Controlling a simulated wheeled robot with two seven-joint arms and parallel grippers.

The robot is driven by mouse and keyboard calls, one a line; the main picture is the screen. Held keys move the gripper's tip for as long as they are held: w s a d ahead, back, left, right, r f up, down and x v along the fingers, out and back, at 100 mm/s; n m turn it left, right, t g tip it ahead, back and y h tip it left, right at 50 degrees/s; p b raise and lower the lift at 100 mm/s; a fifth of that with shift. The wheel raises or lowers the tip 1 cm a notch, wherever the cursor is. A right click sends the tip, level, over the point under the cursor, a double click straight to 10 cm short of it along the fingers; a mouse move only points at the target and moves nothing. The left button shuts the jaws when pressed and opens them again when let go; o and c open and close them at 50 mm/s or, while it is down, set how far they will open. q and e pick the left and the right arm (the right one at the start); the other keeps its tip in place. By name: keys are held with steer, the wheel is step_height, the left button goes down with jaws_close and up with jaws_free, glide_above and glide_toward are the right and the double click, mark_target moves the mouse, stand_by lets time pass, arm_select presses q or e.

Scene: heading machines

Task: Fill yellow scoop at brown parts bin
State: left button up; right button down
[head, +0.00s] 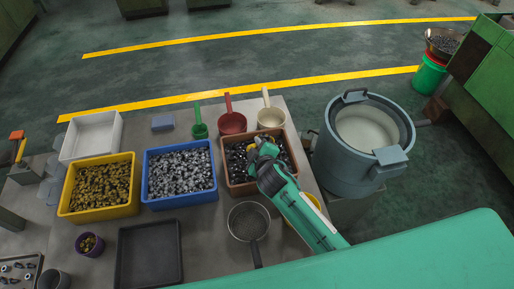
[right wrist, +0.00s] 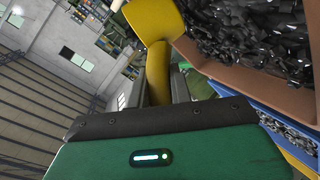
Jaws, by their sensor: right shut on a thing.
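The brown parts bin (head: 238,190) stands on the table, holding dark metal parts. My right gripper (head: 262,152) is over this bin, with its arm coming in from the lower right. In the right wrist view it is shut on the handle of the yellow scoop (right wrist: 157,72). The scoop's wide yellow end is at the top of that view, beside the brown bin (right wrist: 222,68) and its dark parts (right wrist: 265,35). The inside of the scoop is hidden, so I cannot tell what it holds. In the head view the gripper mostly covers the scoop. My left gripper is not in view.
A blue bin (head: 180,201) and a yellow bin (head: 100,212) of parts stand left of the brown bin. Green (head: 199,130), red (head: 231,122) and cream (head: 270,117) scoops lie behind it. A large grey pot (head: 345,160) stands close on the right. A sieve (head: 246,221) lies in front.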

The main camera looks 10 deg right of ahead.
steer(key=shift+n+t, duration=0.4)
steer(key=shift+t, duration=0.1)
steer(key=shift+s+a+r+p, duration=0.15)
steer(key=shift+r+p, duration=0.3)
steer(key=shift+r, duration=0.65)
steer(key=shift+s+a+r+p, duration=0.2)
steer(key=shift+r+p, duration=0.25)
steer(key=shift+r, duration=0.7)
steer(key=shift+s+a+r+p, duration=0.15)
steer(key=shift+r+p, duration=0.3)
steer(key=shift+r, duration=0.65)
steer(key=shift+d, duration=0.15)
